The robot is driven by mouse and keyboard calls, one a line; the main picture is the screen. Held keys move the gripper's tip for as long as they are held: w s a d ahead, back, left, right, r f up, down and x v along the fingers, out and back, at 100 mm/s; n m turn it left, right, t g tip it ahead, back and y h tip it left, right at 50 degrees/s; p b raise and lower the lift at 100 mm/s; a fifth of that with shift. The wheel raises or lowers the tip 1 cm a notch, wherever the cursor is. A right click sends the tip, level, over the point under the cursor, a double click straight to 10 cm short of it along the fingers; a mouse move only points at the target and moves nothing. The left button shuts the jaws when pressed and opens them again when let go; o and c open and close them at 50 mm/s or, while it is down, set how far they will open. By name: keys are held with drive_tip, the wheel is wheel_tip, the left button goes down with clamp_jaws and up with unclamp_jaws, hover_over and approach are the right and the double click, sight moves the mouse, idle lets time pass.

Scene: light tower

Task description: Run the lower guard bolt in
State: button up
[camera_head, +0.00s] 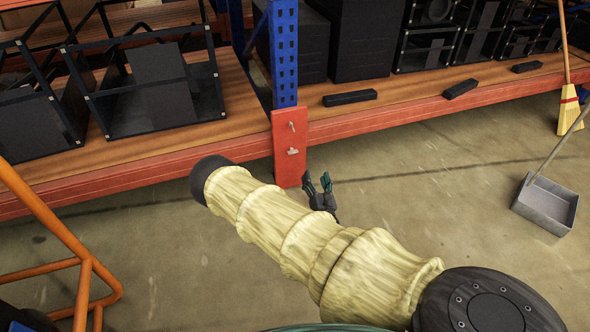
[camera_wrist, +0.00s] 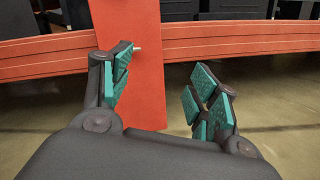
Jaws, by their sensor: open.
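A red guard plate (camera_head: 289,172) covers the foot of the blue rack post. Two small pale bolts stick out of its face, the upper bolt (camera_head: 292,126) and the lower bolt (camera_head: 292,151). My gripper (camera_head: 319,183) is low, beside the plate's lower right edge. In the wrist view my gripper (camera_wrist: 160,85) is open and empty, the left finger in front of the plate (camera_wrist: 130,22) and the right finger right of it. One bolt tip (camera_wrist: 137,48) shows just past the left finger; I cannot tell which bolt it is.
An orange rack beam (camera_head: 420,105) runs behind the plate, with a wooden shelf above it. An orange tube frame (camera_head: 85,265) stands at left. A dustpan (camera_head: 546,204) and broom (camera_head: 570,108) are at right. The concrete floor (camera_head: 430,190) between is clear.

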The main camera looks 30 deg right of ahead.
sight(293, 151)
drive_tip(key=w+a+f+n+t+y+b, duration=0.2)
drive_tip(key=w+a+f+n+t+b, duration=0.15)
drive_tip(key=n+b, duration=0.2)
drive_tip(key=shift+n, duration=0.25)
drive_tip(key=b+x, duration=0.3)
drive_tip(key=x, duration=0.8)
drive_tip(key=shift+d+r+b, duration=0.25)
drive_tip(key=shift+b, duration=0.15)
drive_tip(key=c, duration=1)
